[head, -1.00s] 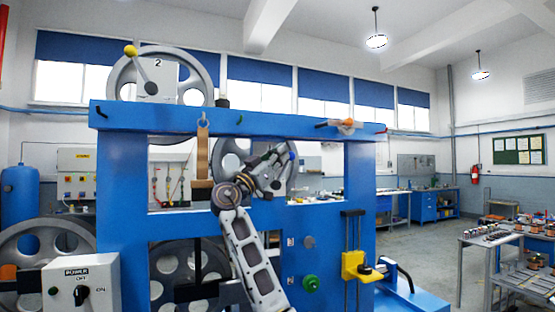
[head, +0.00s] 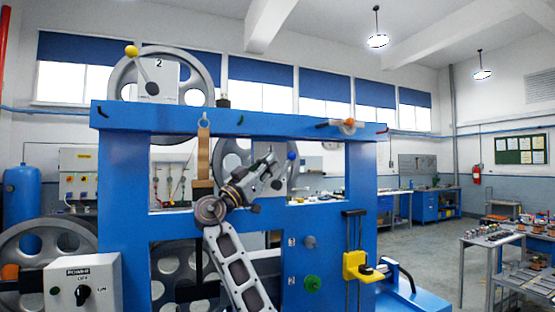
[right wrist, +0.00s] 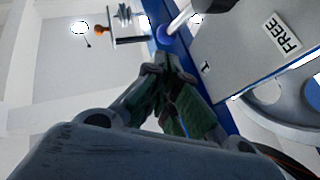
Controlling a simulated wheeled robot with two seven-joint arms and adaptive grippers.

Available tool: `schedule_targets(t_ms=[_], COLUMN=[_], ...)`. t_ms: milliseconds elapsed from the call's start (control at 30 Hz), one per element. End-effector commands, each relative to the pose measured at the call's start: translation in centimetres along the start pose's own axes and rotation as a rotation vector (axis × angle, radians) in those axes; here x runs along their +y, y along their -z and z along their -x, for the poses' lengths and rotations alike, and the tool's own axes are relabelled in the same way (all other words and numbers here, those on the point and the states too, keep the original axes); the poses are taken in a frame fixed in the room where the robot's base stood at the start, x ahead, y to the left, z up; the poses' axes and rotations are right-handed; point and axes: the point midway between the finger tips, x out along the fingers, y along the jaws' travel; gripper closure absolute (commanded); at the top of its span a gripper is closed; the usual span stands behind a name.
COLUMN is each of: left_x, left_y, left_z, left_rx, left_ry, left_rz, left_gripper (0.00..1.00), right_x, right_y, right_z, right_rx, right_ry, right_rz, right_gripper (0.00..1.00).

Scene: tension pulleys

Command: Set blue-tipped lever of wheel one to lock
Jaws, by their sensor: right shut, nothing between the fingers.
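The blue-tipped lever's ball (head: 291,156) shows in the opening of the blue frame, in front of grey wheel one (head: 228,160), which is partly hidden. In the right wrist view, the blue tip (right wrist: 163,36) ends a pale rod beside a grey plate (right wrist: 245,50) marked FREE. No LOCK label is readable. My right gripper (head: 273,157) is shut and empty, just left of the blue tip in the head view. In the right wrist view, its fingertips (right wrist: 160,70) lie just below the tip, seemingly apart from it. My left gripper is out of view.
The blue frame (head: 240,124) surrounds the opening. Wheel two (head: 124,75) with its yellow-tipped lever (head: 132,51) stands on top. A brown hanging strap (head: 203,153) is left of my gripper. A power box (head: 84,284) and a yellow clamp (head: 356,266) are lower down.

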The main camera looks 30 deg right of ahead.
Motion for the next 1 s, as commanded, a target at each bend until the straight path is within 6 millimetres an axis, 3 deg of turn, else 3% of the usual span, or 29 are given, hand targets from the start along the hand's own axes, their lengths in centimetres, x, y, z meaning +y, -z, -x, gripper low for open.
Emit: schedule_targets(t_ms=[200,433,1000], left_x=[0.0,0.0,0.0], left_y=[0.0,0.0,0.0], left_z=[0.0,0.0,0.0], left_rx=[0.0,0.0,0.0], left_ry=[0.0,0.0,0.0], left_rz=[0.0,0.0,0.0], left_gripper=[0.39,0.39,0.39], right_x=[0.0,0.0,0.0], right_y=[-0.1,-0.1,-0.1], right_z=[3.3,5.8,6.6], right_rx=[-0.001,-0.001,-0.001], right_ry=[0.001,0.0,-0.001], right_rz=[0.0,0.001,0.0], right_gripper=[1.0,1.0,1.0])
